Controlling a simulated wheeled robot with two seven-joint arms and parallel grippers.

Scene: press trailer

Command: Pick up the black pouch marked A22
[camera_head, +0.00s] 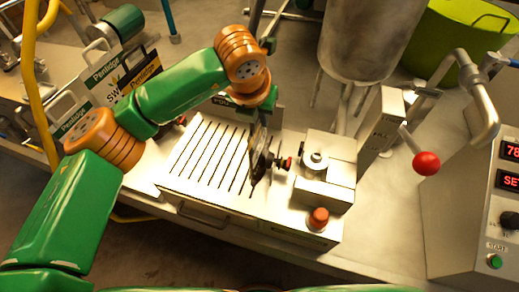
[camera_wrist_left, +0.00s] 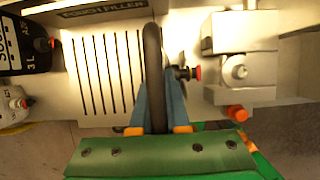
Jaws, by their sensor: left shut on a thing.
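My left gripper (camera_head: 261,132) points down over the right end of the slotted plate of the pouch filler (camera_head: 205,160). It is shut on a dark, thin thing (camera_head: 259,158), seen nearly edge-on; no marking on it can be read. In the left wrist view, the dark held thing (camera_wrist_left: 152,70) stands between the blue fingers (camera_wrist_left: 158,100). A black pouch (camera_wrist_left: 22,45) with a white label reading 3 L lies at the left of that view; its code looks like A2 with an unclear last character. My right gripper is not in view.
A steel tank (camera_head: 365,40) rises behind. A red-ball lever (camera_head: 426,163) and control box are at the right. Pouches labelled Penlidge (camera_head: 75,118) stand at the left, behind my arm.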

